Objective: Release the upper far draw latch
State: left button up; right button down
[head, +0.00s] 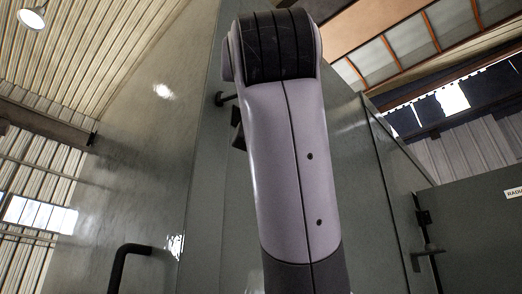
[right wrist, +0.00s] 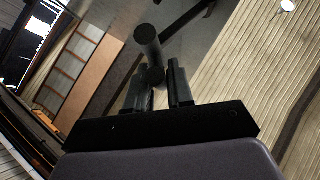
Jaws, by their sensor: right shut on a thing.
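In the right wrist view my right gripper (right wrist: 156,88) is shut on a black round-ended latch handle (right wrist: 147,40), which stands between the two dark fingers. The handle's base is hidden by the fingers. In the head view a large pale arm link of mine fills the middle and hides the right gripper. Just left of this link, a black latch part (head: 224,99) sticks out near the grey-green panel; most of it is hidden. I cannot tell how far the latch is open. My left gripper is in neither view.
A grey-green enclosure wall (head: 150,150) rises at left, with a black bent handle (head: 124,262) low on it. At right, a black latch-like fitting (head: 424,240) sits at a panel edge beside a panel with a white label (head: 513,193).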

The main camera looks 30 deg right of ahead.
jog(key=shift+w+a+f+y, duration=0.1)
jog(key=shift+a+f+y, duration=0.05)
jog(key=shift+a+y, duration=0.3)
jog(key=c, duration=1.2)
grip_release()
jog(key=shift+o, duration=0.5)
jog(key=shift+a, duration=0.3)
jog(key=b+v, duration=0.3)
jog(key=v, duration=0.4)
jog(key=shift+d+f, duration=0.1)
jog(key=shift+d, duration=0.05)
